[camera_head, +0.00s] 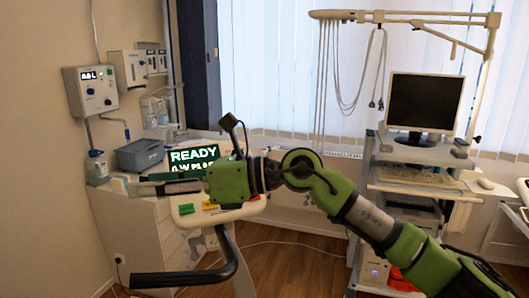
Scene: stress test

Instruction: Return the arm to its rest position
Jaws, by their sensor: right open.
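My right arm (385,222), green with dark joints, comes in from the lower right and reaches across to the left. My right gripper (140,184) is at its end, pointing left, open and with nothing seen between its fingers. It is in front of the white cabinet and beside a console screen (193,156) that reads READY, partly covering the console. I cannot tell from this one view how near the fingers are to these things. My left gripper is not in view.
A grey bin (141,154) and a bottle (98,165) stand on the white cabinet (146,232). A black curved handle (190,278) is below the gripper. A cart with a monitor (424,104) stands behind my arm at right. Some wooden floor (285,250) is bare between them.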

